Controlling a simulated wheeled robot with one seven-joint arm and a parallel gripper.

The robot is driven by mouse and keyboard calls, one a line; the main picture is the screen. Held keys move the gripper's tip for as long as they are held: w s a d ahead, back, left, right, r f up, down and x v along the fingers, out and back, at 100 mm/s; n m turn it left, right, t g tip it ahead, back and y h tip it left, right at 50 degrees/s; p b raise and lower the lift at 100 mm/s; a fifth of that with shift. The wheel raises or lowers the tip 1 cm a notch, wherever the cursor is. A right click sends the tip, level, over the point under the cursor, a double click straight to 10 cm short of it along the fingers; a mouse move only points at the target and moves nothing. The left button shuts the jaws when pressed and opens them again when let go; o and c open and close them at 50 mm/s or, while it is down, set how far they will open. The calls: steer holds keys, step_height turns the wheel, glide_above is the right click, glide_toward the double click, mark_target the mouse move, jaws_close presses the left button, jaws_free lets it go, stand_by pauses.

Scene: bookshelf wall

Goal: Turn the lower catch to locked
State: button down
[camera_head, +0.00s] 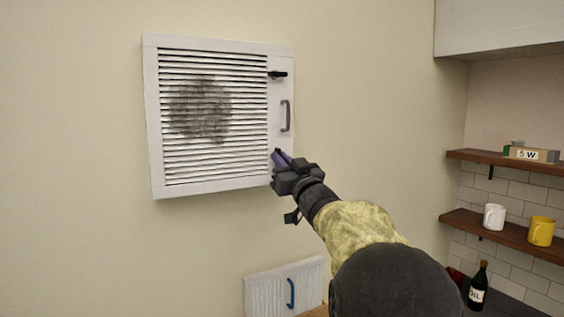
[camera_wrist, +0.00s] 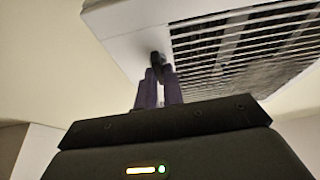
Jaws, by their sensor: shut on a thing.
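A white louvred vent cover (camera_head: 148,120) with a dark smudge on its slats hangs on the wall. Its upper catch (camera_head: 278,74) is a black lever lying roughly level on the right frame. A grey handle (camera_head: 286,116) stands below it. My gripper (camera_head: 280,156) is at the cover's lower right corner. In the wrist view its purple fingers (camera_wrist: 160,88) are shut on the dark lower catch (camera_wrist: 157,60), near the frame's corner.
A smaller white louvred panel (camera_head: 262,296) with a blue handle (camera_head: 291,293) is below. At right, wooden shelves (camera_head: 509,233) hold a white mug (camera_head: 494,217), a yellow mug (camera_head: 541,231) and a box (camera_head: 531,154). A dark bottle (camera_head: 478,286) stands lower. The wall left of the cover is clear.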

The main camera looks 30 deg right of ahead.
steer(key=shift+n, duration=0.4)
steer(key=n+g+y, duration=0.2)
steer(key=n, duration=0.5)
steer(key=n+g+y, duration=0.2)
steer(key=n, duration=0.5)
steer(key=n+g+y, duration=0.2)
steer(key=n, duration=0.5)
steer(key=shift+d+r+y+b, duration=0.2)
steer(key=shift+y+b, duration=0.1)
steer(key=shift+b, duration=0.1)
steer(key=shift+n, duration=0.3)
steer(key=c, duration=1.5)
jaws_free()
